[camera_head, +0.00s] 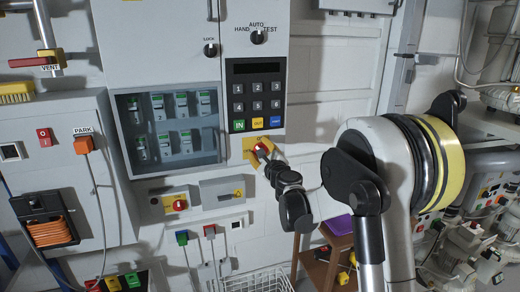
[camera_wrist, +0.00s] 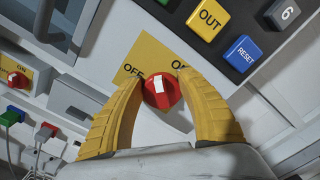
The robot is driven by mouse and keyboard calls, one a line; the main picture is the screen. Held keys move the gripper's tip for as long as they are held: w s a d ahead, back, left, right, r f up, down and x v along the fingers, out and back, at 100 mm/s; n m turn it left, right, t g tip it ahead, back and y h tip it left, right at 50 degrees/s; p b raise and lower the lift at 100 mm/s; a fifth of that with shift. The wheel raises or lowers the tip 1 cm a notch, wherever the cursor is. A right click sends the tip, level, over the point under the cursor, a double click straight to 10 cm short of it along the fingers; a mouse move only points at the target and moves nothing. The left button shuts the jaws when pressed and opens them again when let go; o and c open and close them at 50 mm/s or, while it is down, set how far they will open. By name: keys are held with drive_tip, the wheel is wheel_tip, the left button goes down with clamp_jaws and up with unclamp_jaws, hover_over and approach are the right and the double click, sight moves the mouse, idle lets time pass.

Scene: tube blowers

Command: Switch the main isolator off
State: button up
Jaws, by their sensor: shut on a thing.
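The main isolator is a red rotary knob (camera_wrist: 161,93) with a white pointer mark, on a yellow plate (camera_wrist: 150,55). The plate reads OFF at its left; a second label starting with O is partly hidden by my right finger. The white mark stands roughly upright in the wrist view, between the two labels. My gripper (camera_wrist: 160,78) has its yellow fingers shut on the knob, one on each side. In the head view the yellow plate (camera_head: 248,145) sits below the keypad, and my gripper (camera_head: 266,157) partly covers the knob.
The keypad (camera_head: 257,95) with IN, OUT and RESET keys is just above the plate. Another red knob on yellow (camera_head: 180,204) is at lower left. Green and red plugs (camera_head: 210,231) with cables hang below. A wire basket (camera_head: 258,281) stands underneath.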

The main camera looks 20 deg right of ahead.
drive_tip(key=n, duration=0.4)
drive_tip(key=shift+a+f+n, duration=0.15)
drive_tip(key=shift+f+n, duration=0.05)
drive_tip(key=shift+n, duration=0.1)
drive_tip(key=shift+f+n, duration=0.15)
drive_tip(key=shift+n, duration=0.8)
drive_tip(key=shift+f+n, duration=0.1)
drive_tip(key=shift+n, duration=0.85)
drive_tip(key=o, duration=1.2)
drive_tip(key=shift+o, duration=0.2)
drive_tip(key=s, duration=1.2)
